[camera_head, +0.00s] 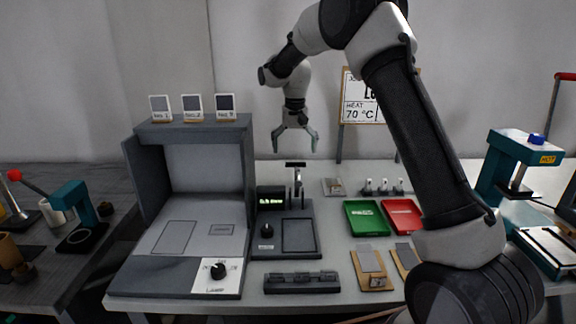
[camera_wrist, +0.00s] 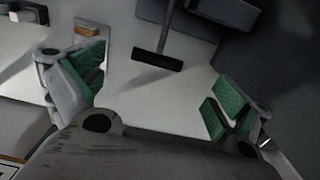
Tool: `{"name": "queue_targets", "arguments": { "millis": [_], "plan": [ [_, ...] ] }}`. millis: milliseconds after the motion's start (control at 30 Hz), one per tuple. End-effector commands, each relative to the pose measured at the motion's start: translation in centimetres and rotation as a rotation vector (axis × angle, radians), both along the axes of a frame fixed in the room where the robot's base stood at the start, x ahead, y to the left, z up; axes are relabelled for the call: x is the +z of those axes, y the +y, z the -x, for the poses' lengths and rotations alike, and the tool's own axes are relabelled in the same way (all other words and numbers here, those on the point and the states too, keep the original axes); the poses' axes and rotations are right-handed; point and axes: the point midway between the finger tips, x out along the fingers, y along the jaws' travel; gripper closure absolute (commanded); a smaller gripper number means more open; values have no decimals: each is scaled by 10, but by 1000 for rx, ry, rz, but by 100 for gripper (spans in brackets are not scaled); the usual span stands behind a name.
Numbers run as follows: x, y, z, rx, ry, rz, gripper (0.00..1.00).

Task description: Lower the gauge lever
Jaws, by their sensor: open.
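The gauge (camera_head: 285,235) is a dark grey device in the middle of the bench, with a small green-lit display, a knob and a flat plate. Its lever (camera_head: 297,183) stands upright at the back and carries a black crossbar on top. In the wrist view the lever's black crossbar (camera_wrist: 157,61) lies at the end of a grey rod, just beyond the gap between the fingers. My gripper (camera_head: 295,149) points down above the crossbar, open and empty. Its green-padded fingers also show in the wrist view (camera_wrist: 155,88), apart from the crossbar.
A grey booth (camera_head: 247,180) with small cards on top stands left of the gauge. Green (camera_head: 367,219) and red (camera_head: 402,216) trays lie to the right. A dark slotted block (camera_head: 301,282) lies in front. A teal press (camera_head: 515,165) stands far right. The air around my gripper is clear.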

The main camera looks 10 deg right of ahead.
Motion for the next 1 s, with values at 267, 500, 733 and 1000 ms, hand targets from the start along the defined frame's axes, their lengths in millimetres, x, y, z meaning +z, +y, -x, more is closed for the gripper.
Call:
{"name": "queue_targets", "arguments": {
  "millis": [267, 500, 733, 1000],
  "plan": [
    [-47, -1, 1, 1, 2, 1, 0],
    [-62, -1, 0, 1, 1, 0, 0],
    [-62, -1, 0, 1, 1, 0, 6],
    [-62, -1, 0, 2, 1, 0, 55]
  ]
}}
